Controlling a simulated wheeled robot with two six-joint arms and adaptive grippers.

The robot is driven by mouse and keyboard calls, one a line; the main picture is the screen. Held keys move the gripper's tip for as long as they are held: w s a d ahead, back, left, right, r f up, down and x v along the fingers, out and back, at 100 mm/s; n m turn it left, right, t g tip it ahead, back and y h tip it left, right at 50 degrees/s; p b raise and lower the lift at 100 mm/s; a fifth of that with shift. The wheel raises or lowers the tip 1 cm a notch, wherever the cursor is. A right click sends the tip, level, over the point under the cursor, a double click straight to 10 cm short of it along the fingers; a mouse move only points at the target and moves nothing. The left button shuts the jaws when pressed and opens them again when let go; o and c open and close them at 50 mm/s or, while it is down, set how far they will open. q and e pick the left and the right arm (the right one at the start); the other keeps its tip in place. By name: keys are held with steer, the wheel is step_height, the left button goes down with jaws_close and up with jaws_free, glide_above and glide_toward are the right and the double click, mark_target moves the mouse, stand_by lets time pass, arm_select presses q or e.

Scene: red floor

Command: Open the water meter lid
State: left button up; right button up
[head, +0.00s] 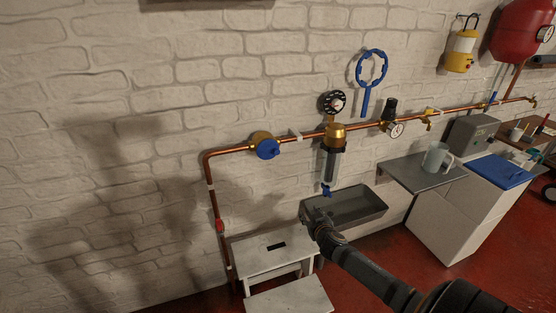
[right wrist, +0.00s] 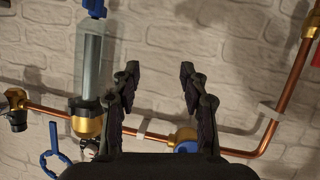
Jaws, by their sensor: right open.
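The water meter (head: 261,136) is a round brass body in the copper pipe on the brick wall. Its blue lid (head: 268,149) lies over its front and looks shut. In the right wrist view, which shows the wall upside down, the blue lid (right wrist: 187,146) is partly seen beyond my right gripper (right wrist: 160,78). The gripper's two dark fingers are apart with nothing between them. In the head view my right gripper (head: 316,216) is below and to the right of the meter, near the grey basin, well apart from the lid. My left gripper is not in view.
A filter with a clear housing (head: 331,164) hangs right of the meter, above a grey basin (head: 347,208). A blue ring wrench (head: 371,70) hangs above. A white step stool (head: 270,248) stands below. The wall left of the meter is clear.

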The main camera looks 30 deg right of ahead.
step_height(320, 180, up, 10)
steer(key=w+a+t, duration=0.2)
steer(key=w+a, duration=0.1)
steer(key=t+y, duration=0.1)
steer(key=t, duration=0.2)
glide_toward(277, 152)
steer(key=p+x, duration=0.2)
steer(key=x, duration=0.5)
steer(key=shift+w+d+r, duration=0.1)
steer(key=shift+w+d, duration=0.05)
steer(key=shift+w, duration=0.2)
steer(key=shift+w+d, duration=0.1)
steer(key=shift+w, duration=0.45)
jaws_close()
